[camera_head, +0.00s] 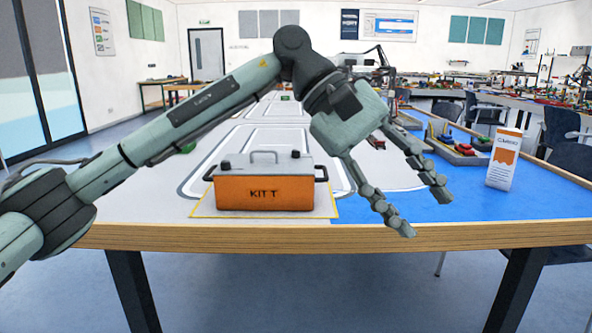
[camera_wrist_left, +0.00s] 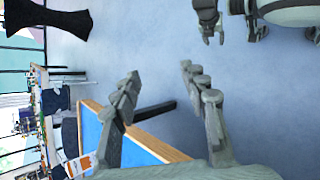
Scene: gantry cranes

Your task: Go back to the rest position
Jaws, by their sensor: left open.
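My left gripper (camera_head: 425,213) is open and empty, its two fingers pointing down and right above the blue front part of the table, right of the orange KIT T case. In the left wrist view its spread fingers (camera_wrist_left: 159,75) have nothing between them, with floor and the table edge beyond. Grey-green jointed parts (camera_wrist_left: 230,22) at the top of that view look like my right arm or gripper, cut off by the frame, and their jaw state is unclear. My right gripper does not show in the head view.
The orange case (camera_head: 264,193) stands shut on a yellow-edged mat at the table's front. A white and orange box (camera_head: 503,160) stands upright at the right. A grey tray with coloured pieces (camera_head: 457,151) lies behind. The wooden table edge (camera_head: 250,238) runs across the front.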

